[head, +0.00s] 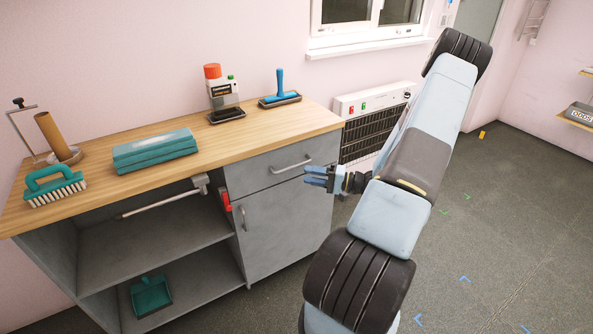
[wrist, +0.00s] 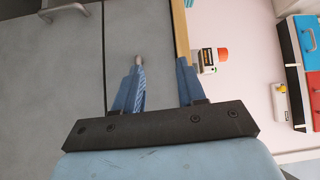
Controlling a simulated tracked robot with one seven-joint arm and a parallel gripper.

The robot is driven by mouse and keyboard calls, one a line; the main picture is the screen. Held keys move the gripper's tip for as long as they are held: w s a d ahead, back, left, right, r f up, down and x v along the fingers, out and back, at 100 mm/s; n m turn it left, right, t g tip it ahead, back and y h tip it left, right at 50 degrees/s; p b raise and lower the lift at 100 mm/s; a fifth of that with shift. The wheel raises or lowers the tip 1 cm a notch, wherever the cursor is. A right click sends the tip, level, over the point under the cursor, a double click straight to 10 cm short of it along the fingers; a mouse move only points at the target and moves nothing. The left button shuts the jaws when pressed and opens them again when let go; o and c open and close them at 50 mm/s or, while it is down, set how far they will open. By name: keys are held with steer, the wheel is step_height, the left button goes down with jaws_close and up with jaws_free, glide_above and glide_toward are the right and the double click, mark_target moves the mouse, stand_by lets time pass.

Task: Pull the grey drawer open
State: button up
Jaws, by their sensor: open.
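The grey drawer (head: 262,172) sits under the right end of the wooden counter and looks shut. Its metal bar handle (head: 291,164) is on the front. My gripper (head: 308,176) is just right of the handle and slightly lower, its blue fingers apart and empty. In the wrist view, which is turned on its side, the open gripper (wrist: 161,65) faces the grey drawer front (wrist: 122,30). A small light metal piece, likely the drawer handle (wrist: 138,59), shows at the left fingertip. I cannot tell if they touch.
A grey cabinet door (head: 275,225) lies below the drawer, with its own handle (head: 243,218). Open shelves (head: 155,250) are to the left. The wooden counter (head: 230,138) holds a brush, a teal box and tools. A heater (head: 370,115) stands behind. The floor at right is mostly clear.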

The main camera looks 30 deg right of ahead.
mark_target(297, 169)
steer(key=d+f+m+t+h, duration=0.4)
steer(key=d+f+t+h, duration=0.1)
steer(key=d+f+t, duration=0.15)
steer(key=shift+m+g, duration=0.3)
steer(key=shift+g, duration=0.15)
steer(key=x, duration=1.3)
steer(key=shift+s+a+f, duration=0.15)
steer(key=shift+a+f, duration=0.2)
steer(key=shift+c, duration=0.2)
jaws_close()
